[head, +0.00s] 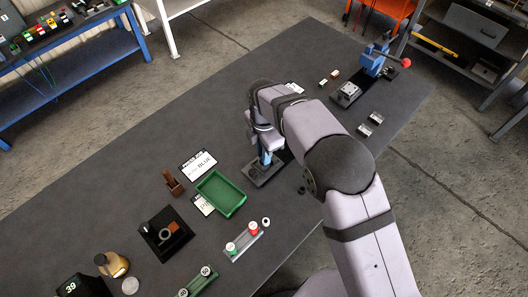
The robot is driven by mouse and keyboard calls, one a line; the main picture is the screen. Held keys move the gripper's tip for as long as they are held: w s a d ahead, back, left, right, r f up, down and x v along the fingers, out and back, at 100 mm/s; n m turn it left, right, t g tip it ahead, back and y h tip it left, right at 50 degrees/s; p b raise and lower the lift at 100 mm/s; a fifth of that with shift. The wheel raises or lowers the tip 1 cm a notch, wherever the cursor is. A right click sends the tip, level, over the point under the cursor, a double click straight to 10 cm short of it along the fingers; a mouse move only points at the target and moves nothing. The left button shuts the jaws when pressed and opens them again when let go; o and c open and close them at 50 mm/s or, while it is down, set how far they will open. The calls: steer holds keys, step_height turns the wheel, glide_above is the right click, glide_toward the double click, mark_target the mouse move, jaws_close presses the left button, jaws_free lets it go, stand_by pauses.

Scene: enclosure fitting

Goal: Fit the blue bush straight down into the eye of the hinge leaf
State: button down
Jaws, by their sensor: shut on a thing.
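My gripper (265,157) points straight down over the middle of the table. It stands above a dark base plate (259,180) with a small metal fixture on it. Blue shows at the gripper's lower end, but the bush is too small here to tell apart from the fingers. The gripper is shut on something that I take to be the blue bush. The hinge leaf and its eye cannot be made out clearly; the fingers and arm cover part of the fixture. I cannot tell whether the bush touches the eye.
A green tray (220,194) lies left of the plate, with a brown block (173,183) and white cards beside it. A black holder (166,231) and a rack with red and green capped pieces (243,242) are nearer. A blue vise-like tool (378,61) stands far right.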

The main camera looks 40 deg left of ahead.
steer(key=shift+f+b, duration=0.4)
steer(key=shift+f, duration=0.35)
steer(key=c, duration=1.6)
jaws_free()
step_height(320, 180, up, 7)
steer(key=b, duration=0.2)
steer(key=shift+f+b, duration=0.15)
steer(key=shift+b, duration=0.25)
steer(key=shift+r, duration=0.3)
